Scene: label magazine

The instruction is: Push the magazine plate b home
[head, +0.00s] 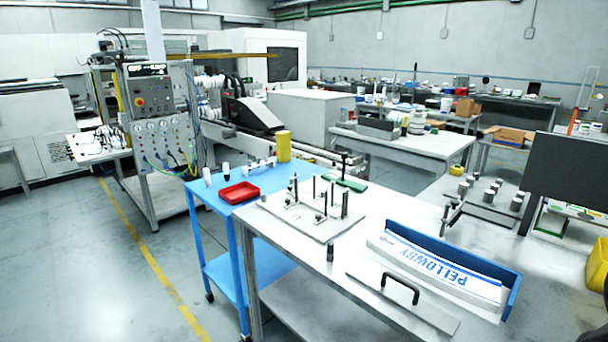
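A flat grey metal plate (425,313) with a black arched handle (400,288) lies near the front edge of the metal bench. Behind it a blue-walled holder (510,295) contains a white stack of labels (440,270) with blue lettering, seen upside down. To the left, a light base plate (278,207) carries several upright posts. No marking "b" is readable, so I cannot tell which plate is plate b. My gripper does not show in the head view.
A small dark cylinder (330,253) stands between the base plate and the handled plate. A blue cart (222,220) with a red tray (239,193) and a yellow cylinder (284,146) adjoins the bench at left. A dark panel (568,170) stands at right. The floor at left is clear.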

